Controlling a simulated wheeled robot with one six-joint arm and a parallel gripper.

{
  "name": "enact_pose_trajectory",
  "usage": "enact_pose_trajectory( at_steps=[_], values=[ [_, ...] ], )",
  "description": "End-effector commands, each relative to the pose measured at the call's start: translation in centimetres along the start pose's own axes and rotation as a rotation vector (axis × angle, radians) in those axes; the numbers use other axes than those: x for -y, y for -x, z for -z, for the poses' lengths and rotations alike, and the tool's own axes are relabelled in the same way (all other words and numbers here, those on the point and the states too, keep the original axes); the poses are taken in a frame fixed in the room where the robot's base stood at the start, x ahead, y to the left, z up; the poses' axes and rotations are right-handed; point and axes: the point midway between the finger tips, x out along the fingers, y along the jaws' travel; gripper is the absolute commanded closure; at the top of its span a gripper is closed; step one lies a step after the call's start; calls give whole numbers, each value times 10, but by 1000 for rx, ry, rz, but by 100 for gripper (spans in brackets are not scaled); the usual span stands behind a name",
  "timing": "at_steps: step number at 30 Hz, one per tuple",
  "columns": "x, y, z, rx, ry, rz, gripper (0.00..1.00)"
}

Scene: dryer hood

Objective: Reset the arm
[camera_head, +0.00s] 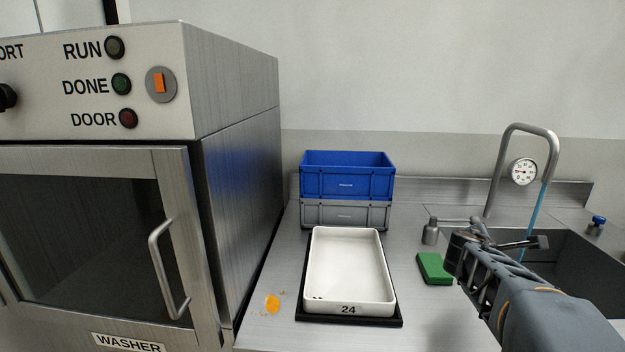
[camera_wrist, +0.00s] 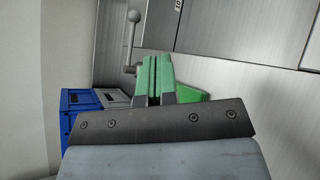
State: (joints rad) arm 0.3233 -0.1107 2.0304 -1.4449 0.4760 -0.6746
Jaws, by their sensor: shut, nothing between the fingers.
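My arm (camera_head: 525,300) reaches in from the lower right in the head view, with its end over the counter near the sink's left edge. My gripper (camera_wrist: 157,72) shows in the wrist view with its two green-faced fingers together, shut and empty. A green sponge-like block (camera_head: 434,268) lies on the counter just left of my arm. A green patch (camera_wrist: 192,96) behind the fingers in the wrist view appears to be this block, partly hidden. My fingertips are hard to make out in the head view.
A white tray marked 24 (camera_head: 345,266) sits on a black mat (camera_head: 350,319). Behind it, a blue crate (camera_head: 346,184) is stacked on a grey crate (camera_head: 345,214). An orange spill (camera_head: 272,304) lies left. The washer (camera_head: 240,160) stands left; the sink (camera_head: 570,265) and faucet (camera_head: 530,128) are right.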

Motion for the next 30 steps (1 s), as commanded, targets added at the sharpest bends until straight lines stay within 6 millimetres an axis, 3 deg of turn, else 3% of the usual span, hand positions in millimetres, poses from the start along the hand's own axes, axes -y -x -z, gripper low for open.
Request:
enact_pose_trajectory(
  at_steps=[1, 6, 9, 15, 21, 30],
  values=[
    [-6, 29, -4, -34, -161, 50, 100],
    [23, 104, 24, -136, -709, 324, 100],
    [40, 147, 44, -181, -964, 510, 100],
    [65, 220, 77, -222, -1295, 852, 100],
    [76, 259, 93, -227, -1433, 1053, 100],
    [79, 267, 98, -226, -1463, 1101, 100]
  ],
)
